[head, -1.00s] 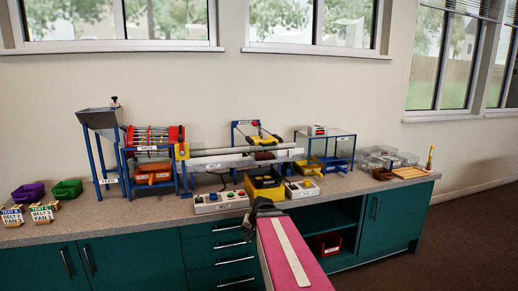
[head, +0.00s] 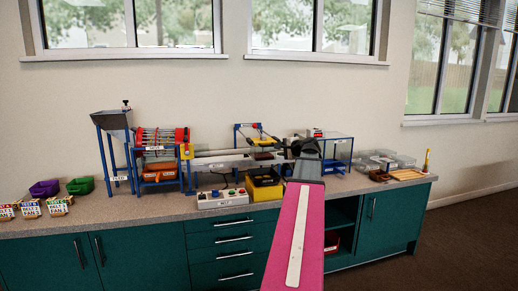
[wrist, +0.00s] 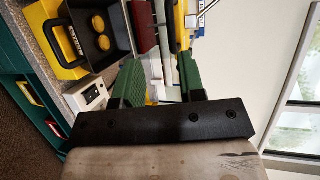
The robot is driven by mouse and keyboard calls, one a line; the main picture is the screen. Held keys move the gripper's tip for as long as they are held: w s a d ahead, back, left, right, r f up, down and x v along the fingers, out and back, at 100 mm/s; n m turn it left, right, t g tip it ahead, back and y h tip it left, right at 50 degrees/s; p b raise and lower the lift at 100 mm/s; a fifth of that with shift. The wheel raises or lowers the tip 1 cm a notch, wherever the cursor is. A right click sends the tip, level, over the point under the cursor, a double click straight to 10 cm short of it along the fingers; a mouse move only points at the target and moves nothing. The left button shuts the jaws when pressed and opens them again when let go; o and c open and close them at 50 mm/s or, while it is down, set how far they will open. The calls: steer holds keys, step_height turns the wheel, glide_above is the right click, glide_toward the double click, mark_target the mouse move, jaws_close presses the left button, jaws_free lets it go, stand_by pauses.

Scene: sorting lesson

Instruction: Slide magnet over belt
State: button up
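The magnet seems to be the yellow carriage (head: 263,141) on a blue frame over the belt's middle. The belt (head: 225,160) is a long pale conveyor running left to right along the bench; its near rail shows in the wrist view (wrist: 164,40). My gripper (head: 304,148) is at the belt's right end, to the right of the magnet and apart from it. In the wrist view my gripper (wrist: 160,84) has its green-padded fingers apart with nothing held between them. A yellow part (wrist: 182,20) beyond the fingers may be the magnet; it is only partly visible.
A yellow bin (head: 265,188) stands in front of the belt, with a control box (head: 222,198) to its left. A red-ended drum (head: 161,139) and a hopper (head: 112,121) stand at left. A glass-topped blue stand (head: 337,150) is behind my gripper. Clear trays (head: 380,160) are at right.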

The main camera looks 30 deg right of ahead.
mark_target(269, 146)
steer(key=x, duration=0.3)
steer(key=r+x, duration=0.1)
steer(key=x, duration=0.6)
steer(key=shift+w+d+r, duration=0.15)
steer(key=shift+w+d, duration=0.05)
steer(key=shift+w, duration=0.05)
steer(key=shift+w, duration=0.1)
jaws_close()
